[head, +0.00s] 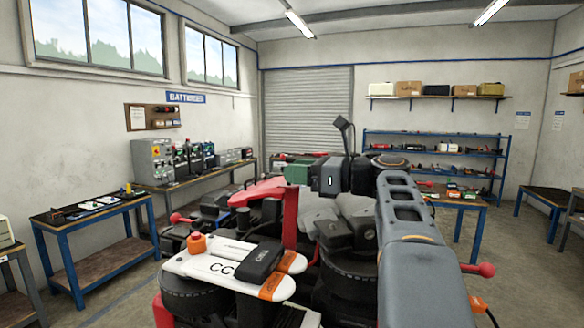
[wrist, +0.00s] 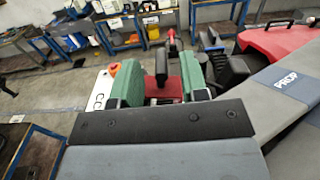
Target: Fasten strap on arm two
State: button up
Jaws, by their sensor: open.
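My gripper (wrist: 158,85) is open, with green-padded fingers on either side of a dark red piece (wrist: 168,76) and a black upright part. I cannot tell whether the pads touch them. In the head view a green pad (head: 297,172) shows beside an upright red part (head: 290,210), near the dark machine. A dark blue band marked PROP (wrist: 285,84) crosses a grey limb at the right of the wrist view; I cannot tell whether it is the strap. Which part is arm two is not clear from any marking.
A white piece marked CC (head: 205,268), with an orange knob (head: 197,243) and a black pack (head: 262,262), lies close in front. Blue-framed benches (head: 90,210) stand left; a shelf rack (head: 435,150) stands at the back. Open floor shows at left.

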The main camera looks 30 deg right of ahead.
jog(key=shift+w+a, duration=0.5)
jog(key=shift+w, duration=0.05)
jog(key=shift+c, duration=0.4)
grip_shut()
